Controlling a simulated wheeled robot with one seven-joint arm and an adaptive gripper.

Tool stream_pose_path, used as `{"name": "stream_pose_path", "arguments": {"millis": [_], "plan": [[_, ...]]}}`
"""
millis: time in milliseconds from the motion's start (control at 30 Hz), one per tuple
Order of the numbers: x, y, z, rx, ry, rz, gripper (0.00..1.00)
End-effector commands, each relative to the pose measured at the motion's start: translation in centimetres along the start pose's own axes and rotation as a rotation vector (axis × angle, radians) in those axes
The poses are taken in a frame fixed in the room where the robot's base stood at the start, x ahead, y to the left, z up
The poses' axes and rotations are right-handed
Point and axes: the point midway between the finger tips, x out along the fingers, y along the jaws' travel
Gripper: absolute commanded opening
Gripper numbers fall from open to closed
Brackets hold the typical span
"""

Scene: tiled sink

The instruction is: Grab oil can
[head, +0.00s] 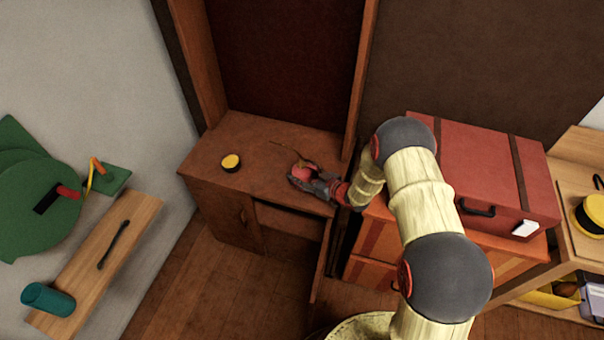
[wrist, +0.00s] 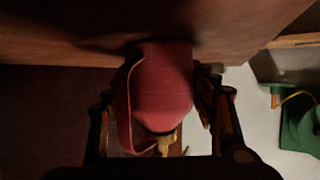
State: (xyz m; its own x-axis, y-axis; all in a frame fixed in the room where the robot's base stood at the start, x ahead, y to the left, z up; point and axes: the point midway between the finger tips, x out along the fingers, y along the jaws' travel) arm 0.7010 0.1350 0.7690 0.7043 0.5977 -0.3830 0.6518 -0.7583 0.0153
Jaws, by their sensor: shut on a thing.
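The red oil can (head: 303,171) is at the right part of the wooden cabinet top, its thin spout pointing to the upper left in the head view. My gripper (head: 308,180) reaches in from the right, its dark fingers around the can. In the wrist view the can's rounded red body (wrist: 165,88) lies between the two fingers, with its curved handle on the left and a brass-coloured part at the lower end. My gripper is shut on the can. The can's far end is close to the wooden surface; I cannot tell whether it touches.
The wooden cabinet (head: 212,165) also bears a small yellow-and-black round thing (head: 231,162) on the left. An opening shows in its front below the can. A red suitcase (head: 490,165) on orange drawers stands right, beside my arm. A wooden upright (head: 362,75) rises behind.

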Motion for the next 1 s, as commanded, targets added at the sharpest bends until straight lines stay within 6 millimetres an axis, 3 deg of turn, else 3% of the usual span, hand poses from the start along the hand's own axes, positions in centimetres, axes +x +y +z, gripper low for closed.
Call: {"name": "stream_pose_path", "arguments": {"millis": [500, 767, 1000], "plan": [[0.0, 0.1, -0.1, -0.001, 0.002, 0.001, 0.19], [-0.1, 0.1, -0.2, -0.001, 0.002, 0.001, 0.19], [-0.8, 0.1, -2.1, -0.001, 0.003, 0.001, 0.19]]}}
